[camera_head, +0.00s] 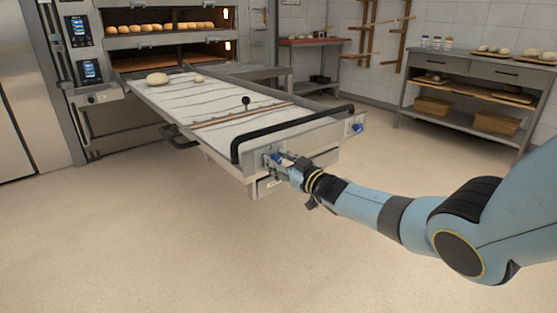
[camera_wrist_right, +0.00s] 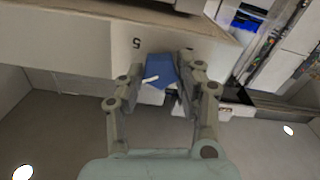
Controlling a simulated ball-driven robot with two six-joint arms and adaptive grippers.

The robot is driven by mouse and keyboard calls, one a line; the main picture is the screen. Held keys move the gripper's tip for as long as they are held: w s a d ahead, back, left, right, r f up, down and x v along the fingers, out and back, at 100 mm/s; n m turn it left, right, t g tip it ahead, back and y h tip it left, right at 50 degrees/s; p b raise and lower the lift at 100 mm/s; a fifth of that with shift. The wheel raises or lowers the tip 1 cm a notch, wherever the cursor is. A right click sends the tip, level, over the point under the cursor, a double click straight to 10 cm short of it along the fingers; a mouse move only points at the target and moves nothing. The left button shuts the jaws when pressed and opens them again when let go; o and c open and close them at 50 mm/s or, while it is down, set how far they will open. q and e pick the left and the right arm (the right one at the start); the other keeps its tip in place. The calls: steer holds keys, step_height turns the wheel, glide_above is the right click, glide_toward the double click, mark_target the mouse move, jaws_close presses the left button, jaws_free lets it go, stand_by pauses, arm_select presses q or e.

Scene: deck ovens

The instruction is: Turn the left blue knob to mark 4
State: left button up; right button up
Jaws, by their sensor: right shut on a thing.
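The left blue knob (camera_head: 276,157) sits on the front panel of the long pull-out loader, near its left front corner. In the right wrist view the blue knob (camera_wrist_right: 159,67) is between the two fingers of my right gripper (camera_head: 285,164), which is shut on it. A white pointer line on the knob slants to the lower left of that view. An upside-down mark that looks like 5 (camera_wrist_right: 136,43) shows on the panel above the knob; mark 4 cannot be made out. My left gripper is out of view.
A second blue knob (camera_head: 358,127) is at the panel's right end. A black handle bar (camera_head: 290,130) runs across the loader (camera_head: 215,105), which carries dough. Deck ovens (camera_head: 165,40) stand behind. The floor in front is clear; a shelf table (camera_head: 470,100) is at right.

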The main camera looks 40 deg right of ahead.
steer(key=shift+s+f, duration=0.1)
steer(key=shift+f, duration=0.15)
steer(key=o, duration=1.1)
steer(key=shift+o, duration=0.3)
steer(key=shift+r, duration=0.15)
steer(key=s, duration=1.2)
steer(key=shift+d, duration=0.45)
